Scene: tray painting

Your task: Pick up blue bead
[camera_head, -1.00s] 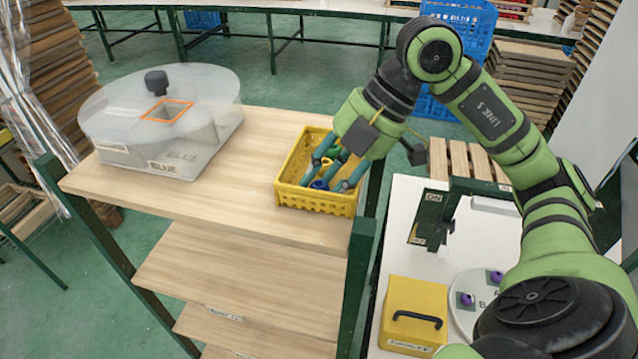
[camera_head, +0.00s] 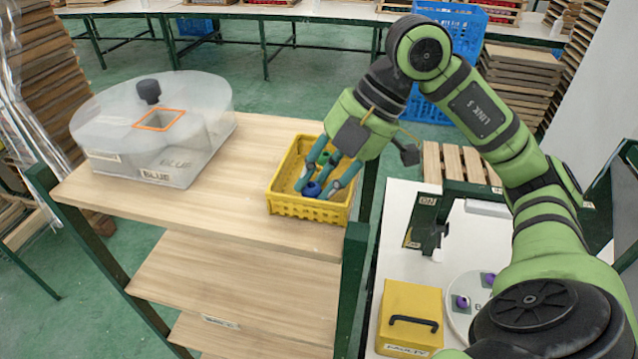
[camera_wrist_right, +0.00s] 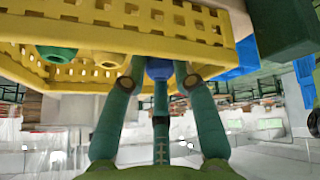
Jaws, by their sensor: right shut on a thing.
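The blue bead (camera_head: 311,188) is between the fingertips of my right gripper (camera_head: 319,188), over the front part of the yellow crate (camera_head: 310,210). The bead also shows in the right wrist view (camera_wrist_right: 158,68), with the gripper's fingers closed around it. I cannot tell whether it touches the crate's floor. A green bead (camera_wrist_right: 55,52) and a yellow bead (camera_wrist_right: 108,62) are in the crate, to the left of the fingers in the wrist view. My left gripper is not in view.
The crate stands on a wooden shelf (camera_head: 240,145). A clear round-topped container marked BLUE (camera_head: 180,165) with an orange-rimmed square opening (camera_head: 158,119) stands left of it. A yellow lidded box (camera_head: 410,300) is on the white table at the right. The shelf between container and crate is bare.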

